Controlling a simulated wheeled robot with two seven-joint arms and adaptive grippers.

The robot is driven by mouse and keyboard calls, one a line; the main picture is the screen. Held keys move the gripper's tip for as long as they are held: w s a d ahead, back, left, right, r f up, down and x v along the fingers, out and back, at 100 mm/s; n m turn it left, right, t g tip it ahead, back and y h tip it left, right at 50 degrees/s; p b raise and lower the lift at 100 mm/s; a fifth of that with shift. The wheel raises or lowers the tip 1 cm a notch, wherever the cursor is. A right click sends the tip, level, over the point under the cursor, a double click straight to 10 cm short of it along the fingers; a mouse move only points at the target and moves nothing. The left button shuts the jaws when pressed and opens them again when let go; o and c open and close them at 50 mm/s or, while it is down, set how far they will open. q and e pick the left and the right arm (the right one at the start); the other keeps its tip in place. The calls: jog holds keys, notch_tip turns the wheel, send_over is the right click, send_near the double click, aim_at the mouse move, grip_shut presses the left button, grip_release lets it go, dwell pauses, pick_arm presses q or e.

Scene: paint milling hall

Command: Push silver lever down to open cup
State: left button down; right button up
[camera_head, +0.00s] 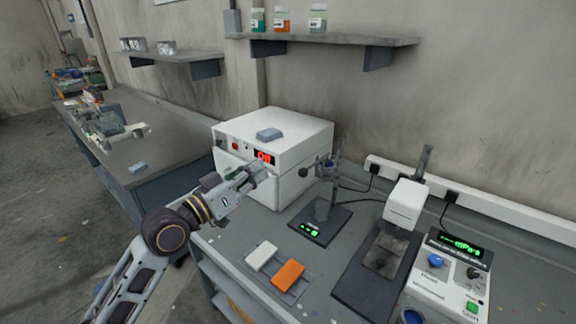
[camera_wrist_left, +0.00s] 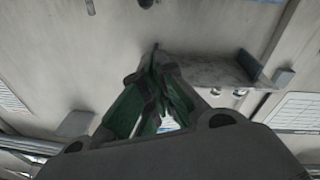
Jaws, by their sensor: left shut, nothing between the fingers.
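A small stand with a dark grey cup-like part (camera_head: 326,163) near its top stands on a black base with green digits, right of the white box. A dark round knob (camera_head: 303,172) sticks out on its left side. I cannot make out clearly which part is the silver lever, or whether the cup is open. My left gripper (camera_head: 262,172) is shut and empty, in front of the white box's face, left of the stand and apart from the knob. In the left wrist view its fingers (camera_wrist_left: 158,85) are together, with the wall behind. My right gripper is not in view.
The white box (camera_head: 290,138) with a red display stands behind my left gripper, a blue-grey block (camera_head: 269,134) on top. A white block (camera_head: 262,255) and an orange block (camera_head: 288,275) lie in front of the stand. A mixer-like machine (camera_head: 403,205) stands to the right.

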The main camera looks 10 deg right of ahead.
pick_arm(q)
jog(key=shift+w+d, duration=0.1)
jog(key=shift+d, duration=0.05)
jog(key=w+d+f+p, duration=0.2)
jog(key=w+d, duration=0.3)
jog(key=d, duration=0.5)
jog(key=shift+f+p, duration=0.3)
jog(key=shift+p, duration=0.35)
jog(key=shift+a, duration=0.1)
dwell(0.4)
